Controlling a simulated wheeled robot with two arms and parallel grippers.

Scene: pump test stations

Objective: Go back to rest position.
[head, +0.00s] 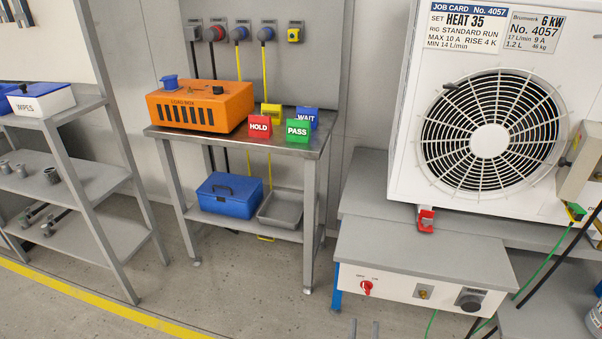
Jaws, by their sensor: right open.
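The two grey fingertips of my right gripper (364,329) show at the bottom edge of the head view, a little right of the middle. They stand apart with nothing visible between them, so the gripper is open and looks empty. They appear in front of the grey floor, below the bench's control panel (407,287). The rest of the right gripper is cut off by the frame. My left gripper is not in view.
A white fan unit (400,150) stands on the grey bench (410,248) at right. A metal table (335,127) holds an orange load box (226,107) and several coloured signs. A grey shelf rack (90,178) stands at left.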

